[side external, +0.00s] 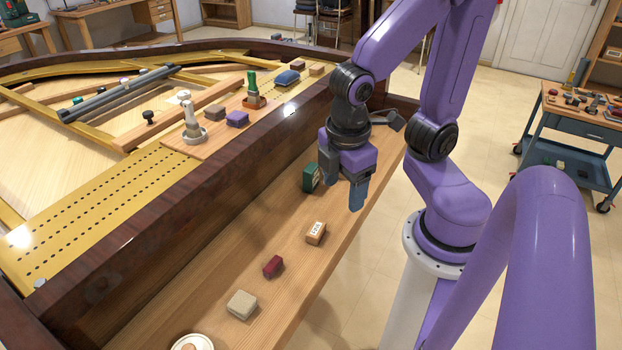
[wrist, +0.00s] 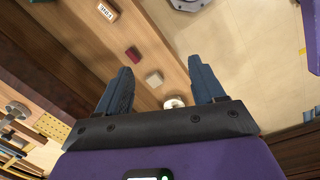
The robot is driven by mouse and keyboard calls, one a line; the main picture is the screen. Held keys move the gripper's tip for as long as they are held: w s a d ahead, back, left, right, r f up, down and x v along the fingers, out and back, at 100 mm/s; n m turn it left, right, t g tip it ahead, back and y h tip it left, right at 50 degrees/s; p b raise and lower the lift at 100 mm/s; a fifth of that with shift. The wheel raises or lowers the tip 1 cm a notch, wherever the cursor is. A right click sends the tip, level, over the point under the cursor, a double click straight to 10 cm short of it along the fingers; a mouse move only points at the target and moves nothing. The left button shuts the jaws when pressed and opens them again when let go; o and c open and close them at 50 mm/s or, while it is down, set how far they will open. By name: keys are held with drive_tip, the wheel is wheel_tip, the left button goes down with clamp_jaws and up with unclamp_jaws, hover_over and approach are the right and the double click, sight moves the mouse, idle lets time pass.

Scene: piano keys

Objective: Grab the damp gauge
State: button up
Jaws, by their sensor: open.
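No object is plainly marked as the damp gauge. The likeliest is a small wooden box (side external: 316,233) with a white face and dark marks, on the wooden ledge; it also shows at the top of the wrist view (wrist: 107,10). A dark green box (side external: 311,178) with a pale front stands farther along the ledge, so I cannot be certain which is the gauge. My gripper (side external: 343,187) is open and empty, above the ledge, just right of the green box and beyond the wooden box. In the wrist view its fingers (wrist: 160,66) are spread apart.
A dark red block (side external: 272,266), a cream block (side external: 241,304) and a round white dish (side external: 193,342) lie nearer on the ledge (side external: 300,290). The piano's dark raised wall (side external: 190,205) runs along its left. The ledge's right edge drops to the floor.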

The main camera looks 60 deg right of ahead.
drive_tip(key=w+d+f+h, duration=0.3)
drive_tip(key=w+f+h, duration=0.15)
drive_tip(key=w, duration=0.55)
drive_tip(key=n+h, duration=0.6)
drive_tip(key=h, duration=0.2)
approach(313, 168)
drive_tip(key=shift+t, duration=0.3)
drive_tip(key=x, duration=0.3)
drive_tip(key=f+x, duration=0.1)
drive_tip(key=x, duration=0.2)
drive_tip(key=shift+s, duration=0.2)
drive_tip(key=shift+w+x, duration=0.2)
drive_tip(key=shift+x, duration=1.35)
drive_tip(key=shift+w+x, duration=0.15)
drive_tip(key=shift+x, duration=1.35)
drive_tip(key=shift+c, duration=0.3)
drive_tip(key=c, duration=1.1)
drive_tip(key=shift+o, duration=0.2)
